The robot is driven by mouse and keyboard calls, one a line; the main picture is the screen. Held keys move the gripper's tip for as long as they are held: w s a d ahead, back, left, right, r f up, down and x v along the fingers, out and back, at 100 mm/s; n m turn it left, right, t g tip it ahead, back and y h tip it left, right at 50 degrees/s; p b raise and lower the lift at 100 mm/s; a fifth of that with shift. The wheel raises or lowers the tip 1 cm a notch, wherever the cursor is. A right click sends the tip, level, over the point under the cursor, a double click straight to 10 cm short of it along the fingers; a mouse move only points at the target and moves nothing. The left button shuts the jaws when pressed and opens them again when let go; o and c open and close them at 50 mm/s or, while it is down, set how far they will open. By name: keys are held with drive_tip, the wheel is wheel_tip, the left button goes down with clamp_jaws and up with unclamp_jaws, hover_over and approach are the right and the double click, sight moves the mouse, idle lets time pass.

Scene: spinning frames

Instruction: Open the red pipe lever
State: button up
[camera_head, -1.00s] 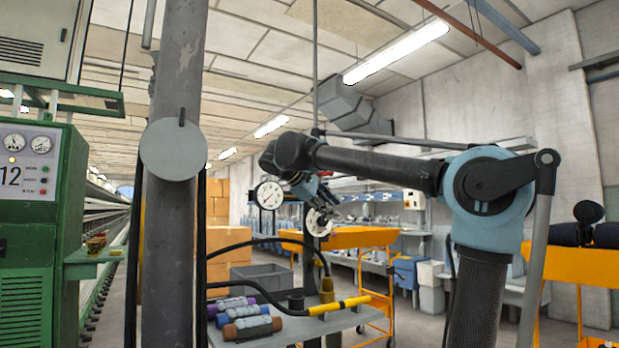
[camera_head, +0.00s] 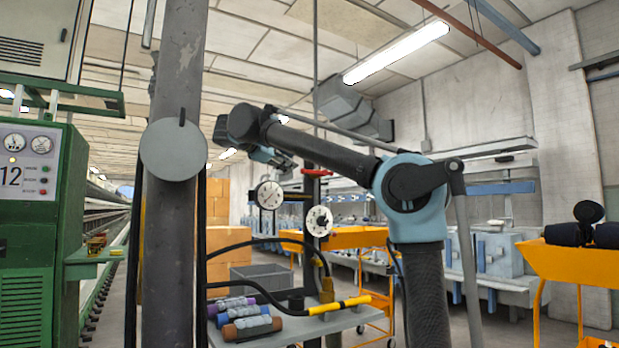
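The red pipe lever (camera_head: 317,172) shows at the top of a dark vertical pipe, just right of the picture's middle. It lies roughly level across the pipe. Two round white gauges, one on the left (camera_head: 269,195) and one on the right (camera_head: 319,221), sit below it. My gripper (camera_head: 288,163) hangs from the bent wrist of my arm, left of the lever and slightly higher in the picture. It appears apart from the lever, though the depth between them is unclear. Its fingers are small and dark, and I cannot make out their opening.
A grey cart top (camera_head: 290,328) below holds colored rolls (camera_head: 248,328) and a yellow-and-black tool (camera_head: 340,305). A thick grey column (camera_head: 170,250) stands left of my arm. An orange cart (camera_head: 350,238) is behind, and another orange tray (camera_head: 575,268) is at right.

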sight(310, 172)
drive_tip(key=x, duration=1.3)
drive_tip(key=shift+s, duration=0.1)
drive_tip(key=shift+a, duration=0.1)
clamp_jaws()
